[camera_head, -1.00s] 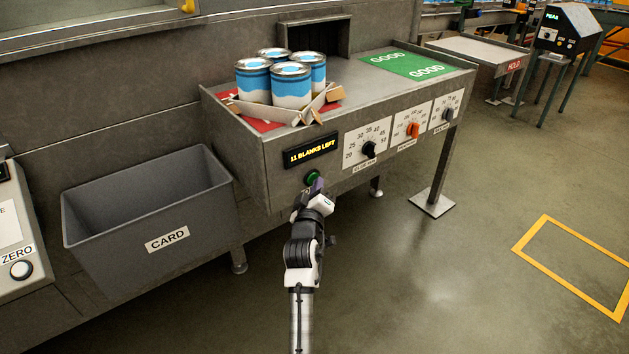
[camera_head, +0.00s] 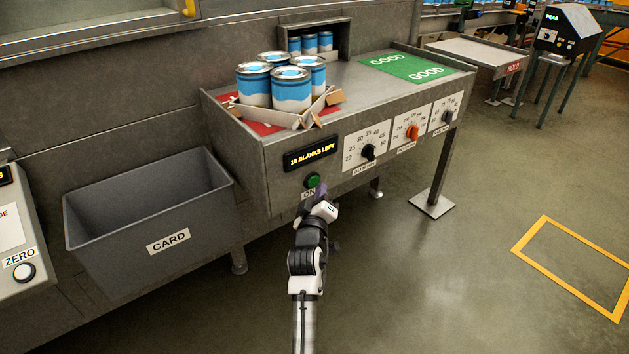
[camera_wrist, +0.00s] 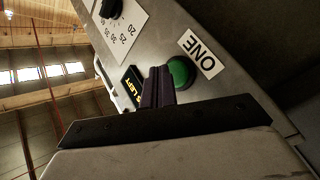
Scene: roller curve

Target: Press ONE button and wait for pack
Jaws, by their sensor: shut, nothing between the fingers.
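The round green button (camera_head: 313,181) is on the front of the grey machine (camera_head: 285,185), below a lit BLANKS LEFT display (camera_head: 311,153). In the wrist view the button (camera_wrist: 181,72) sits beside a ONE label (camera_wrist: 202,54). My gripper (camera_head: 318,193) is shut and empty, just below and in front of the button. In the wrist view its dark fingers (camera_wrist: 158,86) overlap the button's edge; I cannot tell whether they touch it. A pack of several blue-and-white cans (camera_head: 291,90) stands in an open cardboard tray (camera_head: 278,118) on a red pad (camera_head: 243,119).
More cans (camera_head: 310,43) show in the wall opening behind the pack. A green GOOD pad (camera_head: 408,66) is empty. Dials (camera_head: 413,133) line the machine's front. A grey CARD bin (camera_head: 150,215) stands left.

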